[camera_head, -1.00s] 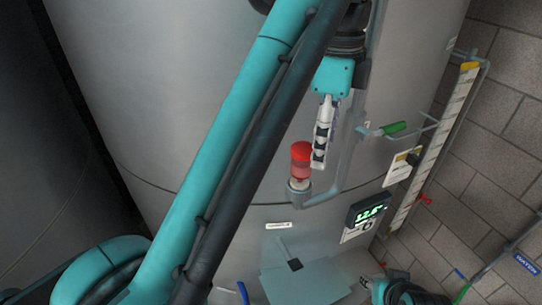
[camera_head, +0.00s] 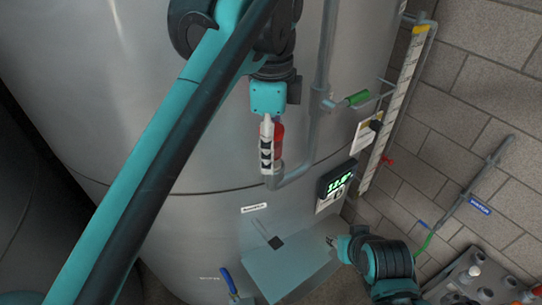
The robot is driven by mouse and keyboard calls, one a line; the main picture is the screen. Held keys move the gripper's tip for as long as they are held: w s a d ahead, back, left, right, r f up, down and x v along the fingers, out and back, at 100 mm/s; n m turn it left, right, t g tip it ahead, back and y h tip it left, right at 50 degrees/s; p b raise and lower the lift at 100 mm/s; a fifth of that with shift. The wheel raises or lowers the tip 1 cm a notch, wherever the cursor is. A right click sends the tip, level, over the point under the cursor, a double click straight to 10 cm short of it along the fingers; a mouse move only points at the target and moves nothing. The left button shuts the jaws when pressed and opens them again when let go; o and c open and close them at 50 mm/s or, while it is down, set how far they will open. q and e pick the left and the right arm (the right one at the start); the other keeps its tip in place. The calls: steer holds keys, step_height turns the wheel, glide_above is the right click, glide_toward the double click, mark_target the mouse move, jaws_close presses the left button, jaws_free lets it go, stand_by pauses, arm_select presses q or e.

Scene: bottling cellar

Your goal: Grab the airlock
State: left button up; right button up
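The airlock (camera_head: 279,136) is a red-topped fitting on the upturned end of a grey pipe on the big steel tank (camera_head: 180,110). My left gripper (camera_head: 267,160) points down right at the airlock and covers its left side and most of its lower part. The gripper's fingers show nearly edge-on, so I cannot tell whether they are around the airlock or only in front of it, or how wide they are. My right gripper (camera_head: 331,241) is low, by the grey plate, far from the airlock; its fingers are too small to read.
A green-handled valve (camera_head: 357,98), a lit digital display (camera_head: 337,181) and a long scale (camera_head: 395,105) are right of the airlock. A grey plate (camera_head: 285,270) and a blue-handled valve (camera_head: 228,282) are below. A rack (camera_head: 470,280) stands at lower right.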

arm_select(q)
steer(key=shift+d+f, duration=0.1)
steer(key=shift+f, duration=0.1)
steer(key=shift+w, duration=0.1)
steer(key=c, duration=1.3)
steer(key=shift+o, duration=0.2)
steer(key=shift+r, duration=0.1)
